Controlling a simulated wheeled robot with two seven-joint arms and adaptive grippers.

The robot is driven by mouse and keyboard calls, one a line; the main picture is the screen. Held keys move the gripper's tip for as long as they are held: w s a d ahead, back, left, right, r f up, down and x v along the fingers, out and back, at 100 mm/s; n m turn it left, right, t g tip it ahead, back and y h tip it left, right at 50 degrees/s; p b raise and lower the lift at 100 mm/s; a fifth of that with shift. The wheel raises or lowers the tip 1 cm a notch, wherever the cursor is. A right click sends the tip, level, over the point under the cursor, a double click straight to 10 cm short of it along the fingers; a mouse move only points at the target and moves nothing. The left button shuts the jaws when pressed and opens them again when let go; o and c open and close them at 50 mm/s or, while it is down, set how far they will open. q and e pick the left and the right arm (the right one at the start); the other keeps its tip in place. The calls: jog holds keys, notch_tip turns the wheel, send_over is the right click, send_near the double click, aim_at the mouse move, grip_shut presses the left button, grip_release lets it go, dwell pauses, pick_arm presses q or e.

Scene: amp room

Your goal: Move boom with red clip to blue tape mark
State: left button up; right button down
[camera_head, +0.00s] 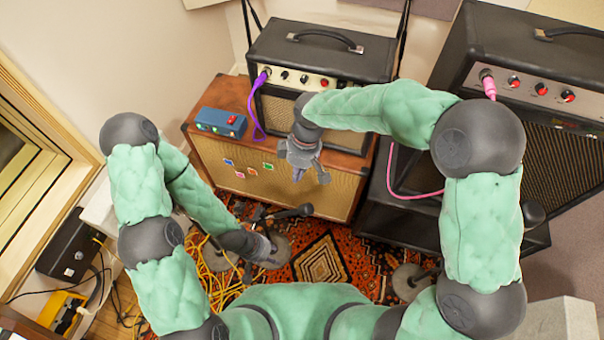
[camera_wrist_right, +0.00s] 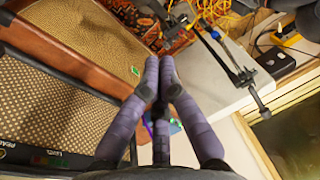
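A dark microphone stand boom (camera_head: 285,213) runs low in front of the cabinet, with a dark end piece at its right. A dark boom (camera_wrist_right: 228,55) also shows in the wrist view, with a small blue spot on it. I cannot make out a red clip or a blue tape mark. My left gripper (camera_head: 266,250) is low beside the stand, over its round base; its fingers are too unclear to tell whether it is open or holds anything.
A tan-grille cabinet (camera_head: 240,165) carries a black amplifier (camera_head: 335,62) and a blue pedal (camera_head: 220,122). A larger amplifier (camera_head: 540,85) stands at right. Yellow cables (camera_head: 218,290) lie on the patterned rug (camera_head: 320,262). Another stand base (camera_head: 410,284) is at right.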

jog(key=b, duration=0.3)
send_over(303, 206)
jog(key=w+a, duration=0.2)
jog(key=a, duration=0.1)
notch_tip(303, 206, down, 8)
jog(key=shift+s+d+f, duration=0.25)
jog(key=shift+d+f, duration=0.5)
jog(key=shift+f, duration=0.3)
jog(key=shift+s+d+f+b, duration=0.3)
jog(key=shift+d+f+b, duration=0.1)
jog(key=shift+d+f, duration=0.1)
jog(key=shift+s+d+f, duration=0.2)
jog(key=shift+d+f, duration=0.2)
jog(key=shift+d, duration=0.05)
jog(key=s+d+f+b, duration=0.2)
jog(key=d+f, duration=0.4)
jog(key=f, duration=0.2)
jog(key=s+d+f+y+b, duration=0.1)
jog(key=s+d+f+b, duration=0.1)
jog(key=d+f, duration=0.4)
notch_tip(303, 206, down, 4)
jog(key=shift+d+r+y+b, duration=0.25)
jog(key=shift+d+y+b, duration=0.1)
jog(key=shift+b, duration=0.3)
jog(key=shift+r, duration=0.15)
